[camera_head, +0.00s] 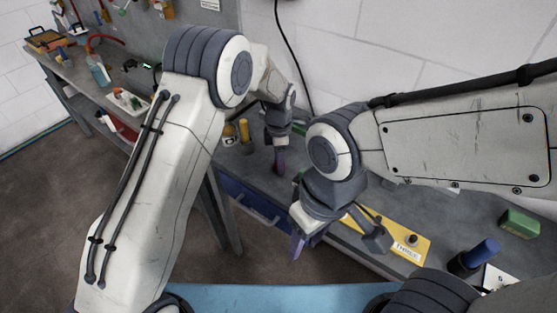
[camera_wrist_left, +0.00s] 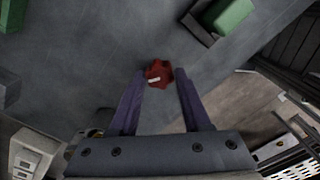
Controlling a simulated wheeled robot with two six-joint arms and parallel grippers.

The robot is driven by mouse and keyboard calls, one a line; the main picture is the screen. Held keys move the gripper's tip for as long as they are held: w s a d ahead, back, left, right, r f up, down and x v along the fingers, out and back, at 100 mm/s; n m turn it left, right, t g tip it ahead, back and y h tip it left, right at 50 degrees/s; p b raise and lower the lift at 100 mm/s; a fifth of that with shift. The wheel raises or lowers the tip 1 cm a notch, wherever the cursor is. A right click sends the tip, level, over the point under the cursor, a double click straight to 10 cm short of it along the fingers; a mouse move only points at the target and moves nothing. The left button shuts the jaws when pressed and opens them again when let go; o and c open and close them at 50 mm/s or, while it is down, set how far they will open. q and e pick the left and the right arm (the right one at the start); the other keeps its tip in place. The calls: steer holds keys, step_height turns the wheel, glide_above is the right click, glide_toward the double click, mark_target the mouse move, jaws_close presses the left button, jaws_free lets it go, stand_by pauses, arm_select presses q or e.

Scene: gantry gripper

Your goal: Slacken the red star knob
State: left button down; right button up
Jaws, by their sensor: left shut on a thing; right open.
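The red star knob (camera_wrist_left: 158,74) shows in the left wrist view, with a small pale mark on its face. It sits between the purple fingertips of my left gripper (camera_wrist_left: 159,80), which is shut on it. In the head view my left gripper (camera_head: 279,161) points down over the grey bench; I cannot make out the knob there. My right gripper (camera_head: 298,246) is open, in front of the bench edge, apart from the knob.
A yellow plate (camera_head: 405,246) with a label and dark fittings lies on the bench (camera_head: 440,210). A blue cylinder (camera_head: 481,254) and a green block (camera_head: 519,223) are to the right. A green block (camera_wrist_left: 230,14) in a dark bracket is beyond the knob. A blue drawer (camera_head: 250,203) is under the bench.

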arm_select(q)
steer(key=n, duration=0.6)
steer(key=shift+w+r+n, duration=0.2)
steer(key=shift+w+n, duration=0.05)
steer(key=shift+n, duration=0.05)
stand_by(0.3)
steer(key=shift+c, duration=1.9)
jaws_free()
steer(key=shift+s+f, duration=0.1)
steer(key=shift+s, duration=0.05)
step_height(320, 180, up, 10)
steer(key=b, duration=0.2)
steer(key=shift+r, duration=0.25)
